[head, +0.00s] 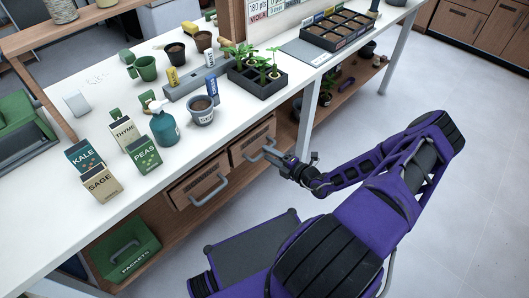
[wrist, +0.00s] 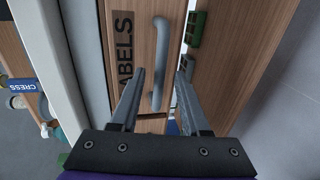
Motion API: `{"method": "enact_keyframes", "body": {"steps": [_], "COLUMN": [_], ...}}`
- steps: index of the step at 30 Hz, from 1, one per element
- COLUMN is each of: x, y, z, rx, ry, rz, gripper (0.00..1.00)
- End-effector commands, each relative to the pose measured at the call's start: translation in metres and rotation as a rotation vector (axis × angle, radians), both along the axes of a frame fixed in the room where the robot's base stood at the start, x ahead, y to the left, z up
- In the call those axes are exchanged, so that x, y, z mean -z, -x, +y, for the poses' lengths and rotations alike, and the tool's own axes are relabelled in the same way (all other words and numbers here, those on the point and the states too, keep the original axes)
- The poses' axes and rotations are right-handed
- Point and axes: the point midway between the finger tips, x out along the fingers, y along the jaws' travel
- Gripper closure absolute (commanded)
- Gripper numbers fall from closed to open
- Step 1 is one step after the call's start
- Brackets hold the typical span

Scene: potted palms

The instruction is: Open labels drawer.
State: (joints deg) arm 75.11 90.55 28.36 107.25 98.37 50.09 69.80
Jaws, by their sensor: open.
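The labels drawer (wrist: 145,50) has a wooden front with a dark "LABELS" strip and a grey bar handle (wrist: 163,50). In the head view it is the right-hand drawer (head: 247,146) under the white bench, and its front looks closed. My gripper (wrist: 163,76) is open in front of it. Its two fingers lie either side of the handle, which shows between them without being gripped. Contact cannot be told. In the head view my gripper (head: 286,168) is close to the handle, partly covering the drawer's right end.
A second drawer (head: 195,184) with its own handle is to the left. The white bench top (head: 115,75) carries seed packets, a spray bottle (head: 163,128), pots and a seedling tray (head: 258,80). A green packets box (head: 125,252) is on the lower shelf. Floor at right is clear.

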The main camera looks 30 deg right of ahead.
Motion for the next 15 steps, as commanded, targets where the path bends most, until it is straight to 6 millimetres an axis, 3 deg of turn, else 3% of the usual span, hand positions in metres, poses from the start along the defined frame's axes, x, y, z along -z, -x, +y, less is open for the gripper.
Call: {"method": "enact_keyframes", "body": {"steps": [6,15], "x": [0.005,0.006], "y": [-0.022,-0.025], "z": [0.008,0.009], "rx": [-0.001,0.000], "ry": [0.000,0.001], "rz": [-0.001,0.000], "gripper": [0.54,0.54]}}
